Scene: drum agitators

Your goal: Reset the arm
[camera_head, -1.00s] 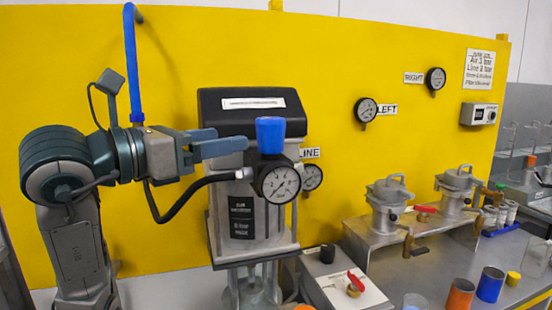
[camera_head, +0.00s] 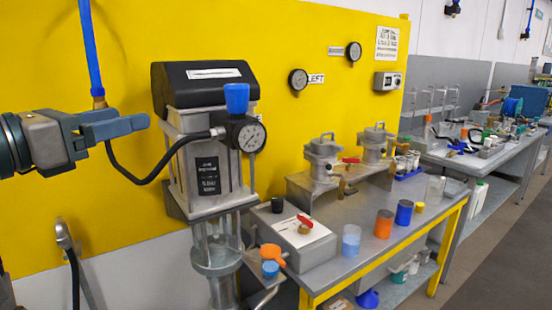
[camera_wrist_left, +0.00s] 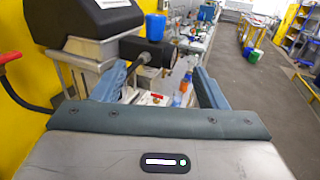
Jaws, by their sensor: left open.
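My left gripper (camera_head: 112,125) comes in from the left edge of the head view, its fingers pointing right towards the drum agitator machine (camera_head: 207,150). The jaws are open and nothing is between them. The blue knob (camera_head: 236,98) above the pressure gauge (camera_head: 250,136) stands to the right of the fingertips, apart from them. In the left wrist view, my left gripper's two fingers (camera_wrist_left: 160,88) are spread, with the blue knob (camera_wrist_left: 155,27) and the machine's black top (camera_wrist_left: 92,17) beyond. My right gripper is not in view.
A yellow panel (camera_head: 310,40) stands behind the machine. A steel bench (camera_head: 345,225) to the right holds two lidded pots (camera_head: 323,158), a box with a red valve (camera_head: 300,240) and several coloured cups. A black hose (camera_head: 150,178) runs below my gripper. The floor at right (camera_head: 515,235) is clear.

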